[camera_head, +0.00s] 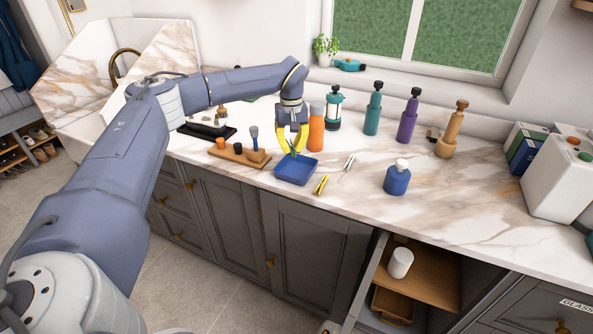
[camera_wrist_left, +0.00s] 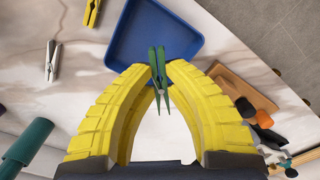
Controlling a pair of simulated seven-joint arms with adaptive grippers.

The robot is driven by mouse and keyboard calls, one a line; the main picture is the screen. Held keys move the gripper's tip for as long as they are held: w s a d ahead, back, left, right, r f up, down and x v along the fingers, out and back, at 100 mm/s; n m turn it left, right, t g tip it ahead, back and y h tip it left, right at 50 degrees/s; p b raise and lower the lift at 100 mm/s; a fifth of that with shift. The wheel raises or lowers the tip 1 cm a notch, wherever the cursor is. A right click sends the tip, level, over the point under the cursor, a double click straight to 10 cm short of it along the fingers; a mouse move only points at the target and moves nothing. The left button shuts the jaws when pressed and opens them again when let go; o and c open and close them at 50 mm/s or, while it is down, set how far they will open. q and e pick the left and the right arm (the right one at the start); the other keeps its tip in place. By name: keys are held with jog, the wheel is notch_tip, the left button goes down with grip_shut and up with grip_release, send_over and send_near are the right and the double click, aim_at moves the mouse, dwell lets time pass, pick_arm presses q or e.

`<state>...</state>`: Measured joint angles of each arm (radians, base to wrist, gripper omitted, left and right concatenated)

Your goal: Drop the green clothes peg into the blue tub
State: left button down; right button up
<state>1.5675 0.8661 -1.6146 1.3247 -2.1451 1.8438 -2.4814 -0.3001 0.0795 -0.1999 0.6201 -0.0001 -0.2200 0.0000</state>
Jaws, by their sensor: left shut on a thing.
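The blue tub (camera_head: 296,174) is a shallow square tray near the counter's front edge; it also shows at the top of the left wrist view (camera_wrist_left: 140,40). My left gripper (camera_head: 292,149), with yellow fingers, points down by the tub's far side. In the left wrist view its fingertips (camera_wrist_left: 156,72) are shut on the green clothes peg (camera_wrist_left: 158,60). One end of the peg overlaps the tub in that view, and the other end points back between the fingers. The peg's height over the tub is hard to tell. My right gripper is not in view.
A yellow peg (camera_head: 321,184) and a white peg (camera_head: 349,163) lie right of the tub. An orange bottle (camera_head: 316,132) stands close behind the gripper. A wooden board (camera_head: 233,154) with small items lies to the left. A blue bottle (camera_head: 397,179) stands farther right.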

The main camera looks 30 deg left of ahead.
pick_arm(q)
jog(key=c, duration=1.4)
grip_release()
jog(key=shift+o, duration=0.2)
notch_tip(320, 180, up, 12)
